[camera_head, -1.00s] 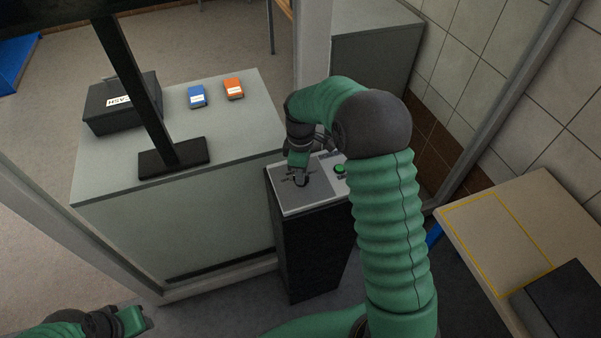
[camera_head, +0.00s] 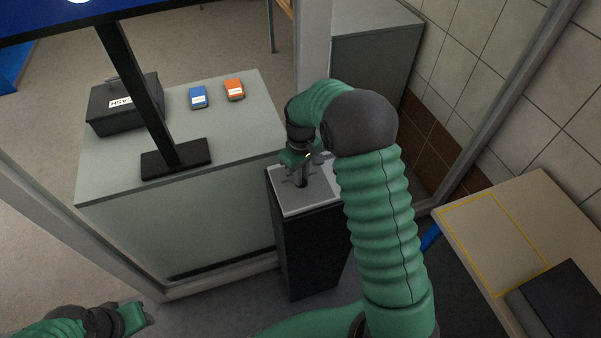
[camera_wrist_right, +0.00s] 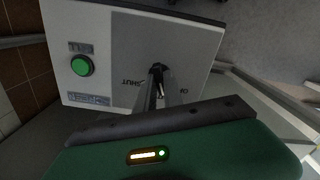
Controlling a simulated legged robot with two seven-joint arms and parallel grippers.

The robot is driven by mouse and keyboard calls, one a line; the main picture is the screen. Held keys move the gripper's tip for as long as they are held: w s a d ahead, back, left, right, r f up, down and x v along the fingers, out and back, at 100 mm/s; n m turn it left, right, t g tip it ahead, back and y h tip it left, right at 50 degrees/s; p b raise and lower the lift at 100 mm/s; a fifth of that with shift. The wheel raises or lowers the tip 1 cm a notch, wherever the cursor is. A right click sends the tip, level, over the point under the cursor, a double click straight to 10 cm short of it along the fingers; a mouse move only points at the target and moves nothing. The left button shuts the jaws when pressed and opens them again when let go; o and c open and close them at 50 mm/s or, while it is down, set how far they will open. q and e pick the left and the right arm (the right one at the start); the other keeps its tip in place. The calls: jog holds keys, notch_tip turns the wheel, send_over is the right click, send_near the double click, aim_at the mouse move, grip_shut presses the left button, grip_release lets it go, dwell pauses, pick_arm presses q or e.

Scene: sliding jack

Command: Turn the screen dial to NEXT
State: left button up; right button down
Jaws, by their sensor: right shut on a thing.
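The dial (camera_wrist_right: 157,69) is a small dark knob on a grey plate, mostly hidden by the fingers in the right wrist view. The lettering beside it reads SHUT on one side and is cut off on the other; I see no NEXT label. My right gripper (camera_head: 301,182) points down onto the control panel (camera_head: 318,204) on the black pedestal. In the right wrist view my right gripper (camera_wrist_right: 161,84) is shut on the dial. My left gripper (camera_head: 146,313) hangs at the lower left, away from everything; its opening is unclear. The screen (camera_head: 200,5) shows only its blue lower edge.
A green button (camera_wrist_right: 82,66) is on the same panel. Behind the pedestal, a grey counter (camera_head: 235,150) holds a black CASH box (camera_head: 100,110), a blue item (camera_head: 198,97) and an orange item (camera_head: 235,89). A beige table (camera_head: 530,210) is at right. A metal post (camera_head: 312,45) stands close behind.

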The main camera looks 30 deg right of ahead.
jog(key=m+p, duration=0.1)
jog(key=m, duration=0.3)
jog(key=shift+r+m, duration=0.15)
jog(key=shift+m, duration=0.15)
jog(key=shift+w+m+p, duration=0.1)
jog(key=shift+m+p, duration=0.45)
jog(key=shift+m, duration=1.35)
jog(key=shift+d, duration=0.1)
jog(key=c, duration=1.5)
grip_release()
jog(key=shift+o, duration=0.2)
notch_tip(320, 180, up, 16)
jog(key=b, duration=0.2)
jog(key=shift+r, duration=0.25)
